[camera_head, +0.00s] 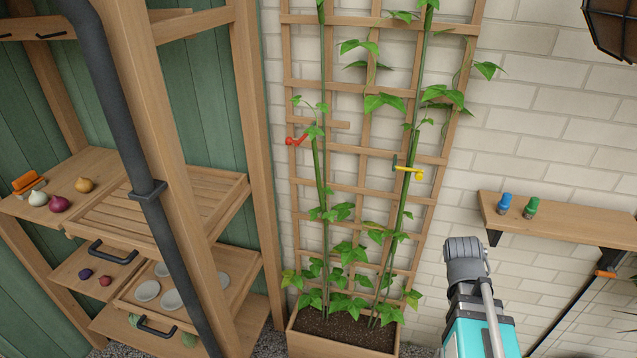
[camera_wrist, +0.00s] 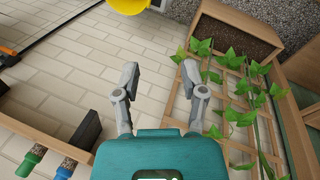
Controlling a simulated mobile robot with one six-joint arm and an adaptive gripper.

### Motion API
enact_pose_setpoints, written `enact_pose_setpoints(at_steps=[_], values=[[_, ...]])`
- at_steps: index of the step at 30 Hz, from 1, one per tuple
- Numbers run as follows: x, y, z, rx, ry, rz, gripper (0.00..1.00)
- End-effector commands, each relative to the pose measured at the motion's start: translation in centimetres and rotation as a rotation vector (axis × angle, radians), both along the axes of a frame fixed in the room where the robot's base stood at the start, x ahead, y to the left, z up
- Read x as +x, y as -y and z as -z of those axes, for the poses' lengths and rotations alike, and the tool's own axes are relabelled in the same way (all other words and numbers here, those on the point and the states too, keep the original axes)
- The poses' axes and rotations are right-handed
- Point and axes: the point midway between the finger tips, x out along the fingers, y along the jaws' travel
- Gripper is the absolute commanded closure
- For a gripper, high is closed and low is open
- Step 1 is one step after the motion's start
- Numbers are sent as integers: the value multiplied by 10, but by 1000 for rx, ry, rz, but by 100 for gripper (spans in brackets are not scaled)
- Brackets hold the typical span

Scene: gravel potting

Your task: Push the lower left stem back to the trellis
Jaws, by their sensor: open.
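The wooden trellis (camera_head: 372,187) stands against the brick wall, with its foot at a planter (camera_head: 342,339) of dark soil. The lower left stem (camera_head: 319,180) is green and leafy, and runs up the trellis's left side. Its top part slants left, close to a red clip (camera_head: 296,141). I cannot tell how far it stands off the slats. A second stem (camera_head: 406,205) leans right, with a yellow clip (camera_head: 408,170) at it. In the wrist view my gripper (camera_wrist: 160,75) is open and empty, with the trellis and leaves to its right.
At right, a wall shelf (camera_head: 570,217) bears a blue bottle (camera_head: 504,202) and a green bottle (camera_head: 531,208). At left, a wooden rack (camera_head: 262,190) with slatted trays stands close to the trellis. A dark lamp (camera_head: 612,25) hangs upper right. Bare wall lies between trellis and shelf.

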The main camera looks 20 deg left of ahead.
Motion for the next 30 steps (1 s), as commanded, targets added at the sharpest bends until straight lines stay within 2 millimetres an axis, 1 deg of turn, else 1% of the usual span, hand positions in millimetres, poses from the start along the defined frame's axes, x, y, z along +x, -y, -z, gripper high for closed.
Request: enact_pose_setpoints(at_steps=[1,6,11,17,23,29,30], values=[[9,-11,1,-43,12,-69,45],[31,-38,-5,-195,45,-290,45],[50,-69,-14,-346,73,-496,45],[70,-116,-28,-546,102,-749,45],[84,-172,-45,-762,124,-990,45],[89,-235,-65,-995,141,-1214,45],[89,-249,-69,-1045,144,-1257,45]])
